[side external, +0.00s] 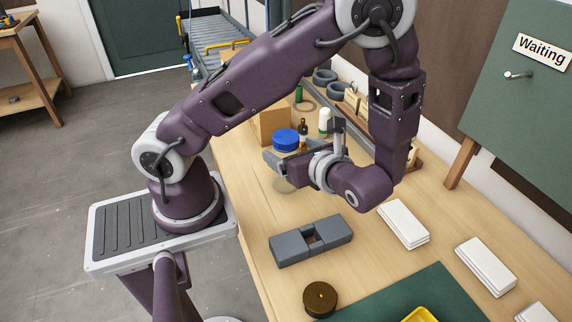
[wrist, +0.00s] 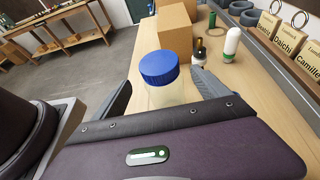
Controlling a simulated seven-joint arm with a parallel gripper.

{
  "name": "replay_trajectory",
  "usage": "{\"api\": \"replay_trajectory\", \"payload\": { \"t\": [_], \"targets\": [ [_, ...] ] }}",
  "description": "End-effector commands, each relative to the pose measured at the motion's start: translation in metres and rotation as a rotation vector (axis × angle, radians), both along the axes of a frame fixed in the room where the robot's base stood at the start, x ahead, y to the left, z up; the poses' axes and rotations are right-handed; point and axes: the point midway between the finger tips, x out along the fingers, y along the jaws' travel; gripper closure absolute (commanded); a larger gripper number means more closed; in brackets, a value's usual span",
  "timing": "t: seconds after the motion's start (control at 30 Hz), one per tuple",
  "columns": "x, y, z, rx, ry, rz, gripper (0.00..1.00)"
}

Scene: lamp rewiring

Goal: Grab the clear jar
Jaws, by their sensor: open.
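The clear jar with a blue lid stands upright on the wooden table (side external: 240,165). In the side view its blue lid (side external: 285,138) shows above my gripper (side external: 285,160), and part of its clear body (side external: 284,185) shows below. In the wrist view the jar (wrist: 168,92) is between the two grey fingers of my gripper (wrist: 160,98), which is open. The left finger is beside the jar with a visible gap, and the right finger is close to it. I cannot tell whether either touches. The jar's base is hidden by my gripper in the wrist view.
A cardboard box (wrist: 175,27) stands just behind the jar. A small dark bottle (wrist: 199,50) and a white-and-green bottle (wrist: 231,45) are to its right. A grey block (side external: 311,240), a brown round piece (side external: 320,298) and white stacks (side external: 403,223) lie nearer the front.

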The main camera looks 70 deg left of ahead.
Motion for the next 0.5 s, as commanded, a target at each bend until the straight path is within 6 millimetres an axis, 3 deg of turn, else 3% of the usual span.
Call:
{"api": "replay_trajectory", "payload": {
  "t": [0.1,0.27,0.5],
  "targets": [
    [0.0,0.0,-0.025,0.001,0.0,0.001,0.15],
    [-0.001,0.016,-0.035,0.001,-0.001,0.004,0.15],
    [-0.002,0.058,-0.047,0.002,0.001,0.004,0.15]
  ]
}}
